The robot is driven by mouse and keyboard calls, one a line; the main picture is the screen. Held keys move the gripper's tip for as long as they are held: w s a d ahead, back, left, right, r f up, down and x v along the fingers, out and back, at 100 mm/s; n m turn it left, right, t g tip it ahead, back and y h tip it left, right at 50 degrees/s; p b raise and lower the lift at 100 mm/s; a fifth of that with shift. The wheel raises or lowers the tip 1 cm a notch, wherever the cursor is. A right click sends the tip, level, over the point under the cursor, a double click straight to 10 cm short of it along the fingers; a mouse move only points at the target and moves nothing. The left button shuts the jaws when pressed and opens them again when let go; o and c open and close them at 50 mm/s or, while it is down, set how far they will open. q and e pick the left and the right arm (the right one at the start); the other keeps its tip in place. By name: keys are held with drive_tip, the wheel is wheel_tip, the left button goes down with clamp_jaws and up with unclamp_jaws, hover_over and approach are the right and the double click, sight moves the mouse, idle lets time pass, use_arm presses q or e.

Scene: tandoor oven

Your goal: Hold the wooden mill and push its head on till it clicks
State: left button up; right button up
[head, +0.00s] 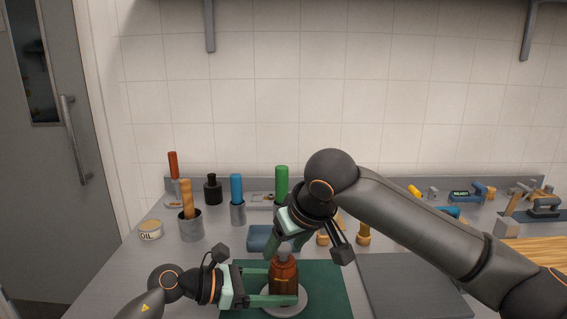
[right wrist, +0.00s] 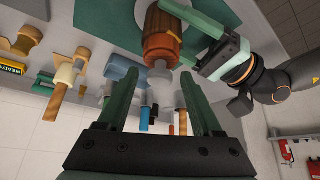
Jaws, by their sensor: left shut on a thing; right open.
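The wooden mill (head: 284,272) stands upright on a round pale grey base (head: 297,309) on a green mat (head: 335,285). It is reddish brown with a grey top piece, and in the right wrist view the mill (right wrist: 158,25) shows an orange-brown band below a grey knob (right wrist: 161,70). My left gripper (head: 282,288) is shut on the mill's body from the left; it also shows in the right wrist view (right wrist: 190,38). My right gripper (head: 284,248) is open above the mill, its fingers (right wrist: 161,85) apart either side of the knob. Whether the head sits fully down cannot be told.
A dark grey board (head: 410,285) lies right of the mat. Behind stand several handled tools in cups (head: 191,226), a blue item (head: 262,238) and wooden pieces (head: 363,235). My right arm crosses above the counter's right side.

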drive_tip(key=shift+x, duration=0.95)
drive_tip(key=shift+c, duration=0.4)
clamp_jaws()
drive_tip(key=shift+c, duration=1.4)
unclamp_jaws()
clamp_jaws()
drive_tip(key=shift+r, duration=0.45)
drive_tip(key=shift+r, duration=0.6)
